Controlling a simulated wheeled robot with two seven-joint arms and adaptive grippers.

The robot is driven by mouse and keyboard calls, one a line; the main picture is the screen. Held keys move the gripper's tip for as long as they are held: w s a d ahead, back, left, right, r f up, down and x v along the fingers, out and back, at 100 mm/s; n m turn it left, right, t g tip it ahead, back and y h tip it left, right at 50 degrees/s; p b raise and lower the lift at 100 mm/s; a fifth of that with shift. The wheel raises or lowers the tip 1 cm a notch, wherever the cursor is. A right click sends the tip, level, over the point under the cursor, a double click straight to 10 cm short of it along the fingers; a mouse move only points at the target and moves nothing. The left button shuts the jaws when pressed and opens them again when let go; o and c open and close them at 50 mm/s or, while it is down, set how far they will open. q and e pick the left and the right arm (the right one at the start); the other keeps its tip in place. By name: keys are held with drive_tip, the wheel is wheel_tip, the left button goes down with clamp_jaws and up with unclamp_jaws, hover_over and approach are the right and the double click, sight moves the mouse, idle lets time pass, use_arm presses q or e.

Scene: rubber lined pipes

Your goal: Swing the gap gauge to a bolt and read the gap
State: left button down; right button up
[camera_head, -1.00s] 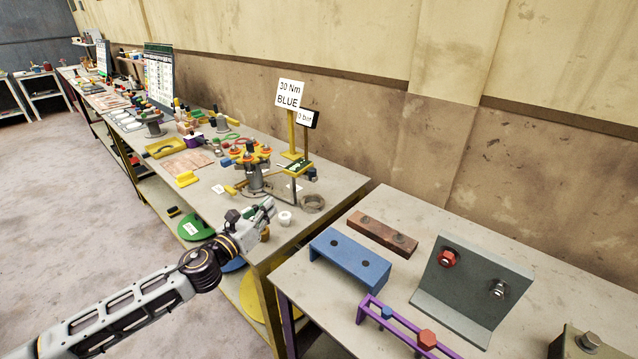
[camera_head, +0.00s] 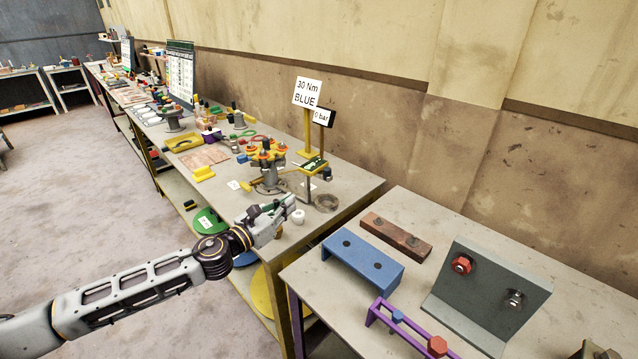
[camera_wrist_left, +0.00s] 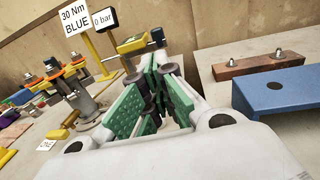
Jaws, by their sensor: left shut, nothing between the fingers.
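The pipe joint (camera_head: 267,158) stands on the long bench, with an orange and yellow flange and several dark-topped bolts around it. It also shows at the left of the left wrist view (camera_wrist_left: 62,82). What looks like the gap gauge, a yellow piece with a green face (camera_head: 314,165), sits on a thin post just right of the flange. It also shows above the fingers in the left wrist view (camera_wrist_left: 135,43). My left gripper (camera_head: 288,203) is shut and empty over the bench's front edge, in front of the joint and apart from it. My right gripper is out of view.
A sign reading "30 Nm BLUE" (camera_head: 307,92) and a "0 bar" display (camera_head: 323,117) stand behind the joint. A blue block (camera_head: 362,261) is on the right table.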

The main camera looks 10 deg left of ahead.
use_arm(q)
drive_tip(key=shift+w, duration=0.15)
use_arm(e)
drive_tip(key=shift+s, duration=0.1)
use_arm(q)
drive_tip(key=p, duration=0.2)
approach(325, 178)
drive_tip(key=shift+w, duration=1.2)
drive_tip(key=shift+d+x, duration=0.2)
drive_tip(key=shift+x, duration=0.65)
drive_tip(key=shift+d+x, duration=0.2)
drive_tip(key=shift+x, duration=0.65)
drive_tip(key=shift+w+d, duration=0.2)
drive_tip(key=shift+w, duration=0.05)
drive_tip(key=shift+w+d, duration=0.15)
drive_tip(key=shift+w, duration=0.05)
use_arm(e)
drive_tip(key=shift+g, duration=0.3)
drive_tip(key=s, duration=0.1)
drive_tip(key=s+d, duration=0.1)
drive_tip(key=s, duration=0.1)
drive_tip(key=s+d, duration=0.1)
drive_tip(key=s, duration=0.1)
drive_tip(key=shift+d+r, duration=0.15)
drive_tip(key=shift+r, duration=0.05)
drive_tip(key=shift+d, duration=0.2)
